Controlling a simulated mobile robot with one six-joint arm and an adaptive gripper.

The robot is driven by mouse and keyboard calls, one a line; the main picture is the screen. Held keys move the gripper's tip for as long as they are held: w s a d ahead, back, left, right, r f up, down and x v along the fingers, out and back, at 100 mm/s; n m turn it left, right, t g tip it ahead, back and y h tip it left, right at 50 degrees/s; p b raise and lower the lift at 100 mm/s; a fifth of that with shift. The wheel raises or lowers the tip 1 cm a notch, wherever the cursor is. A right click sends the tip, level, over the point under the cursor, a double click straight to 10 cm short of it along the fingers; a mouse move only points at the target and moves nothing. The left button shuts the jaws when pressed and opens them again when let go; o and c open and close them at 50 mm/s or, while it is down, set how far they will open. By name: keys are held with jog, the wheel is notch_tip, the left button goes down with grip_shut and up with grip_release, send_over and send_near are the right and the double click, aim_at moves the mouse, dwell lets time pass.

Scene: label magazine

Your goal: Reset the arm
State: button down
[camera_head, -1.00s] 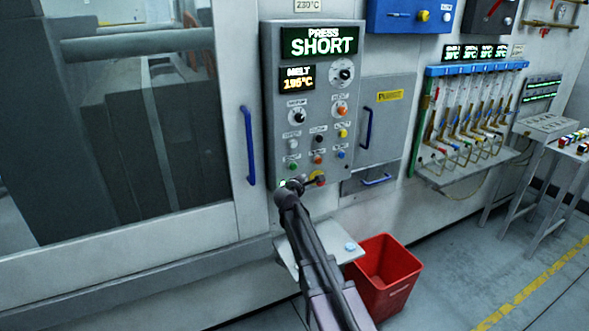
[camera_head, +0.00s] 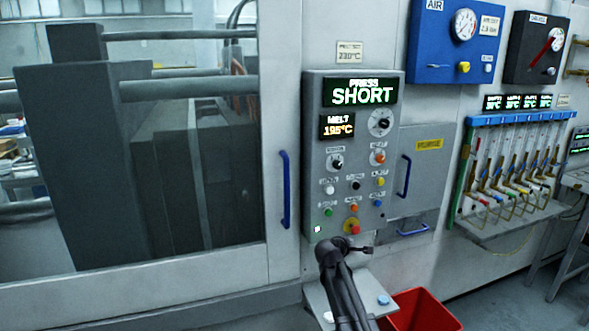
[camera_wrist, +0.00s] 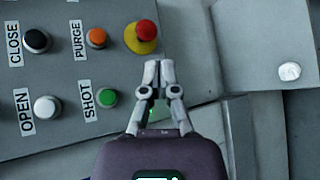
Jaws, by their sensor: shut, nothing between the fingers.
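My gripper (camera_wrist: 158,72) is shut with nothing between its fingers. In the wrist view its tips are just below the red emergency button (camera_wrist: 147,30) on its yellow base, over the lower edge of the control panel. Whether they touch the panel cannot be told. In the head view my gripper (camera_head: 352,249) and arm are in front of the panel's lower edge. The grey control panel (camera_head: 312,160) has a green display reading PRESS SHORT (camera_head: 360,93) and a MELT display reading 195°C (camera_head: 338,126). A small light glows at its lower left corner.
A small shelf (camera_head: 318,299) with a blue-topped button (camera_head: 383,299) is below the panel. A red bin (camera_head: 425,312) stands on the floor beside it. A blue door handle (camera_head: 285,190) is left of the panel, and a rack of hoses (camera_head: 515,165) is on the right.

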jog(key=s+a+f+m+g+y, duration=0.1)
jog(key=s+f+m+g+y, duration=0.1)
jog(key=s, duration=0.8)
jog(key=s+a+f+m+g+y, duration=0.1)
jog(key=s+f+m+g+y, duration=0.2)
jog(key=s, duration=0.8)
jog(key=s+a+f+m+g+y, duration=0.1)
jog(key=s+f+m+g+y, duration=0.1)
jog(key=s+f+m+g, duration=0.4)
jog(key=s+m, duration=0.3)
jog(key=s, duration=0.1)
jog(key=shift+s, duration=0.3)
